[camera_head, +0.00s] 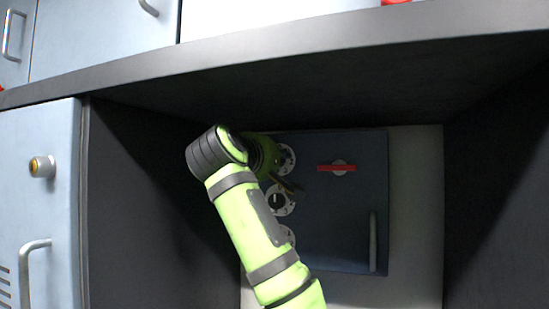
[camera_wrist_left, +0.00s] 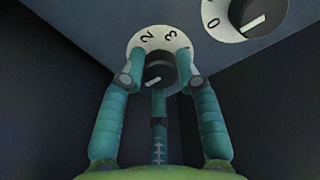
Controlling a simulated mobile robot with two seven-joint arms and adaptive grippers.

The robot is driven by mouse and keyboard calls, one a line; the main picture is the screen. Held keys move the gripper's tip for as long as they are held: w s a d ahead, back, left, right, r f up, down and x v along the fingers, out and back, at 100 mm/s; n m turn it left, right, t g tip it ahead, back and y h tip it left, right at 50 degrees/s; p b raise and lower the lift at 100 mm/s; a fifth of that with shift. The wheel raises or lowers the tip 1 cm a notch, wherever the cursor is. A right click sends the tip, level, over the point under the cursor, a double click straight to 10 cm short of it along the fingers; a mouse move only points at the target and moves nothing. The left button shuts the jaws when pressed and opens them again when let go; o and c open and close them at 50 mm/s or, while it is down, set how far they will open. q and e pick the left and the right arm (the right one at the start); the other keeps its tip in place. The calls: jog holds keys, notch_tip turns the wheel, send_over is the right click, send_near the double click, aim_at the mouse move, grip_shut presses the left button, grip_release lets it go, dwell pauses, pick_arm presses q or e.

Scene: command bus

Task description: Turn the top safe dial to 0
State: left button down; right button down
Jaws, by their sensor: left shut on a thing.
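The dark blue safe (camera_head: 345,235) has three white dials down its left side: the top dial (camera_head: 289,158), a middle dial (camera_head: 280,202) and a bottom dial (camera_head: 288,236). My left gripper (camera_wrist_left: 160,77) is shut around the black knob of one dial (camera_wrist_left: 148,42), which appears to be the top one. The digits 2 and 3 show on that dial; the knob's white mark points down and left in the wrist view. Fingers hide part of its scale. In the head view my left wrist partly covers the top dial and fingers. My right gripper is out of view.
The safe sits inside a dark recess under a grey counter (camera_head: 300,45). Another dial (camera_wrist_left: 216,20) showing 0 lies close beside the held one. Dark walls flank the recess.

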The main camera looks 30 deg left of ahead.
pick_arm(q)
jog(key=shift+s+r, duration=0.1)
jog(key=shift+r, duration=0.1)
dwell(0.3)
jog(key=c, duration=0.9)
grip_release()
jog(key=shift+a+f, duration=0.1)
jog(key=v, duration=1.2)
